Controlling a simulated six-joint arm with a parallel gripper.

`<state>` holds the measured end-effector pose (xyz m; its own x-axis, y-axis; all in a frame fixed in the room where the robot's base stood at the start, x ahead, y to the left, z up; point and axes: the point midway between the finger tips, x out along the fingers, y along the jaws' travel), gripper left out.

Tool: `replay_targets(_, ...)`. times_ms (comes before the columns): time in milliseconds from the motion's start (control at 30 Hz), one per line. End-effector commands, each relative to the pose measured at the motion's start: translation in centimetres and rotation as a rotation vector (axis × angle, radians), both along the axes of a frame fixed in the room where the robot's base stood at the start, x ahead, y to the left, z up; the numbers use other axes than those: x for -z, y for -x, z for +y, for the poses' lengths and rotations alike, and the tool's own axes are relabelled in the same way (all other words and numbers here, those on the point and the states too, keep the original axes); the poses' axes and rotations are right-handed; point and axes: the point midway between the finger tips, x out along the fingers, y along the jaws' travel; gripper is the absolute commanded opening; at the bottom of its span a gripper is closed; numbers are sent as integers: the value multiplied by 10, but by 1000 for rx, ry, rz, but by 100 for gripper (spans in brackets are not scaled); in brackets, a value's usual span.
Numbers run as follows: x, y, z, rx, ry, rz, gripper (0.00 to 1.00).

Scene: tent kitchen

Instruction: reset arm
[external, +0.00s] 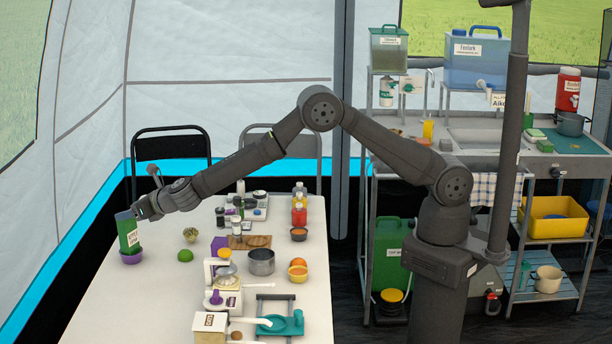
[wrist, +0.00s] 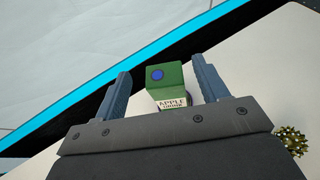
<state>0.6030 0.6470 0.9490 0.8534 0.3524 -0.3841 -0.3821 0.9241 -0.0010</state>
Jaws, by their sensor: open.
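My gripper (external: 143,209) is open at the far left end of the white table (external: 95,312), with the arm stretched out to the left. A green apple drink carton (external: 129,236) with a white label stands at the fingertips, slightly tilted. Its lower end is at a small purple bowl (external: 131,257); I cannot tell whether it rests inside it. In the wrist view the carton (wrist: 166,84), with a blue cap on top, shows between the two spread fingers, with a gap on each side.
A lime (external: 185,255) and a spiky yellowish item (external: 190,234) lie right of the carton. A pot (external: 261,262), a white and purple appliance (external: 222,290) and several jars crowd the table's middle and right. The table's left front is clear.

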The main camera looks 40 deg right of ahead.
Motion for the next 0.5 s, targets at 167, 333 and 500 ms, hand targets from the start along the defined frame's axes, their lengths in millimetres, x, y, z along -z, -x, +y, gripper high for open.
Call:
replay_targets(167,-13,26,-10,-3,1,0,67)
replay_targets(333,-23,49,-20,-2,0,-1,67)
replay_targets(500,-33,71,-29,-2,0,-1,67)
